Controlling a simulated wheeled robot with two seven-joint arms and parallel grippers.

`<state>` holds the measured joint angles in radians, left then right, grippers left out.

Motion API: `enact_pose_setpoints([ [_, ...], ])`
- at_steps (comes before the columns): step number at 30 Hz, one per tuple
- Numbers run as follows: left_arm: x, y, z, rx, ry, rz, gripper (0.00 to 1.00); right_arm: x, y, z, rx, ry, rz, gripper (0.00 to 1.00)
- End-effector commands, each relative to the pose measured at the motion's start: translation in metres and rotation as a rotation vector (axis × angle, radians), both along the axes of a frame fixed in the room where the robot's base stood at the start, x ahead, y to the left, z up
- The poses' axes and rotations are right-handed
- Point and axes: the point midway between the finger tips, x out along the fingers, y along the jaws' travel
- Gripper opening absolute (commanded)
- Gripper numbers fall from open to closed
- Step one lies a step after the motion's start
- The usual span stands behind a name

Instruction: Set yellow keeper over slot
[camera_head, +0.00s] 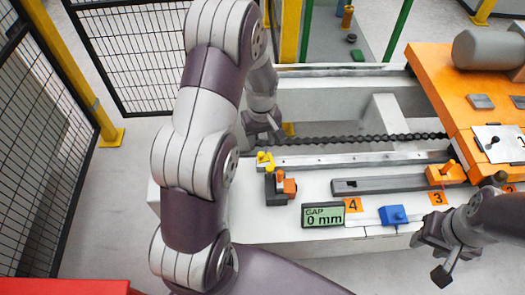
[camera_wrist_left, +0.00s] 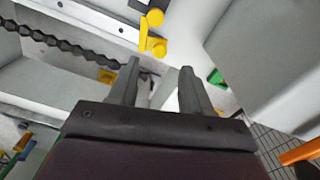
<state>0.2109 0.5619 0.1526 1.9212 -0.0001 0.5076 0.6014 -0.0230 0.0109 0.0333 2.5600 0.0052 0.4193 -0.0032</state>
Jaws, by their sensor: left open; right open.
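A small yellow piece with a knob, which looks like the yellow keeper (camera_head: 264,161), sits at the left end of the pale rail, just behind a dark block (camera_head: 275,190). It also shows in the left wrist view (camera_wrist_left: 152,40), beyond my fingertips. My left gripper (camera_head: 262,130) is behind the yellow piece and apart from it, partly hidden by my arm. In the left wrist view its fingers (camera_wrist_left: 160,72) are spread with nothing between them. My right gripper (camera_head: 436,258) is open and empty at the front right, near a blue block (camera_head: 393,215). I cannot make out the slot clearly.
A gap display (camera_head: 323,214) reading 0 mm stands at the bench front. A dark bar (camera_head: 385,184) with an orange clamp (camera_head: 445,174) lies to its right. A chain (camera_head: 350,141) runs behind the pale rail (camera_head: 365,160). An orange machine (camera_head: 450,90) fills the back right. Mesh fencing (camera_head: 45,150) stands left.

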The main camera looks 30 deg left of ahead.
Motion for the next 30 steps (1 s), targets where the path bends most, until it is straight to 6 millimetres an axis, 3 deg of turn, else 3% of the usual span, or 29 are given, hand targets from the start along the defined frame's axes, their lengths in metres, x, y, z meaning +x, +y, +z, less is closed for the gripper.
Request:
enact_pose_setpoints([
  [3,-0.001,0.000,-0.031,0.000,0.003,-0.001,0.49,0.000,0.000,-0.009,0.000,0.000,0.000,0.43],
  [7,0.000,0.000,-0.052,0.000,0.000,-0.002,0.49,0.000,0.000,-0.012,0.000,0.000,0.000,0.43],
  [18,0.000,0.000,-0.062,0.001,-0.002,-0.002,0.49,0.000,0.000,-0.013,0.000,0.000,0.000,0.43],
  [19,0.000,0.000,-0.062,0.001,-0.002,-0.002,0.45,0.000,0.000,-0.013,0.000,0.000,0.000,0.43],
  [23,0.000,0.000,-0.061,0.000,-0.001,-0.002,0.03,0.000,0.000,-0.013,0.000,0.000,0.000,0.43],
  [30,0.000,0.000,-0.061,0.000,-0.001,-0.009,0.00,0.000,0.000,-0.012,0.000,0.000,0.000,0.43],
])
